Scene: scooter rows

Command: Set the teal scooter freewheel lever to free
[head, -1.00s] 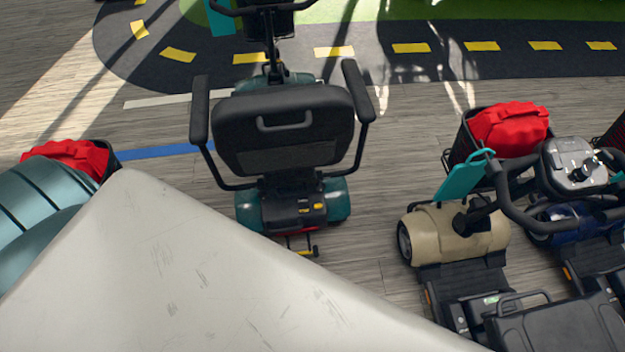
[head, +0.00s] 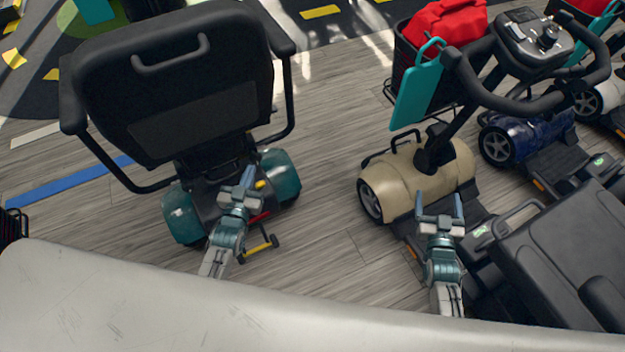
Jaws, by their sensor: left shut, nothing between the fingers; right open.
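The teal scooter (head: 281,172) stands at the left, seen from behind, with its black seat back (head: 185,95) above teal rear wheel covers. A small yellow part (head: 260,184) shows on its rear housing. A yellow-and-black piece (head: 262,248) sticks out low at its rear; I cannot tell which part is the freewheel lever. My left gripper (head: 247,178) is shut and empty, in front of the scooter's rear housing in the picture and hiding part of it. I cannot tell whether it touches. My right gripper (head: 440,205) is open and empty, in front of the beige scooter.
A beige scooter (head: 420,170) with a teal tag (head: 416,95) and a red bag (head: 445,20) stands at the right. A blue scooter (head: 530,140) is beyond it. A dark seat (head: 570,250) fills the lower right. Bare floor (head: 325,190) lies between the teal and beige scooters.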

